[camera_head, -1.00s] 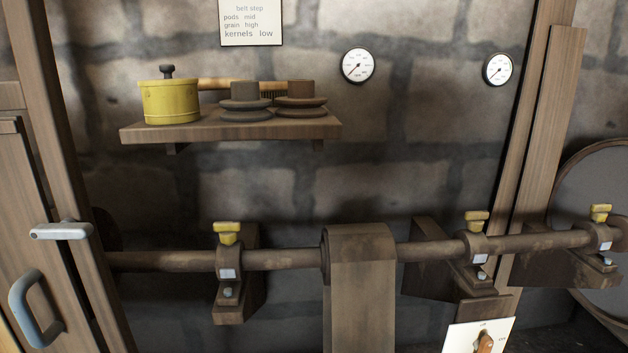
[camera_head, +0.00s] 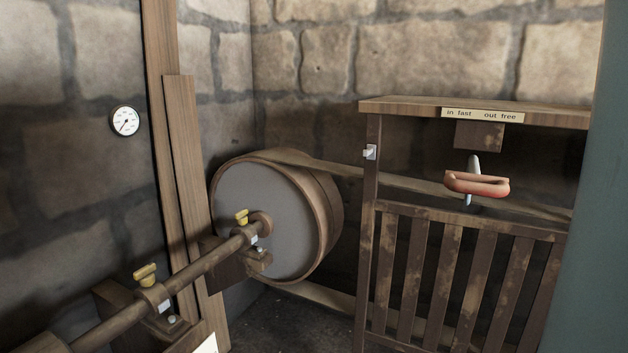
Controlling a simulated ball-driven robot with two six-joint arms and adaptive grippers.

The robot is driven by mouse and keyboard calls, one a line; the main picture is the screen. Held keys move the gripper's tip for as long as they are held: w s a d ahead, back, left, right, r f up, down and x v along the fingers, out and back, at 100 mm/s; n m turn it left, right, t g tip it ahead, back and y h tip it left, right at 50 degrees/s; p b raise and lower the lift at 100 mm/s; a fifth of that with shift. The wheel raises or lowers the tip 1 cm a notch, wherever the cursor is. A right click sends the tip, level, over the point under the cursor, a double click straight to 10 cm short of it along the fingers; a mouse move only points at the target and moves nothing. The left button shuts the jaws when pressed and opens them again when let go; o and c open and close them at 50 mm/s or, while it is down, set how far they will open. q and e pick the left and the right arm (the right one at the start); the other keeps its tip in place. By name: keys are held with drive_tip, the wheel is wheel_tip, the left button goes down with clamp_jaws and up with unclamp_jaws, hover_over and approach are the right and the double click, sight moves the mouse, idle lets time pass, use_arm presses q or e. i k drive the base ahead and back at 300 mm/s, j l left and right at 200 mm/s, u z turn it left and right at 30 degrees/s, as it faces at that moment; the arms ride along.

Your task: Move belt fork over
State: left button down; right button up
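What looks like the belt fork handle, a red grip (camera_head: 477,184) on a pale metal lever (camera_head: 471,190), stands at the right under a wooden block (camera_head: 479,135). A label (camera_head: 482,115) above it reads "in fast" and "out free". A flat belt (camera_head: 400,181) runs behind the handle to a large grey-faced wheel (camera_head: 268,220) with a wooden rim. The fork itself cannot be made out. Neither of my grippers is in view.
A slatted wooden guard (camera_head: 452,275) stands below the handle, with a top board (camera_head: 400,105) above. A shaft (camera_head: 205,262) with yellow-capped bearings runs to the wheel. A plain teal surface (camera_head: 592,220) fills the right edge. Floor (camera_head: 285,320) shows between wheel and guard.

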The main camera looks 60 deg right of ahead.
sight(470, 183)
drive_tip(key=z, duration=2.55)
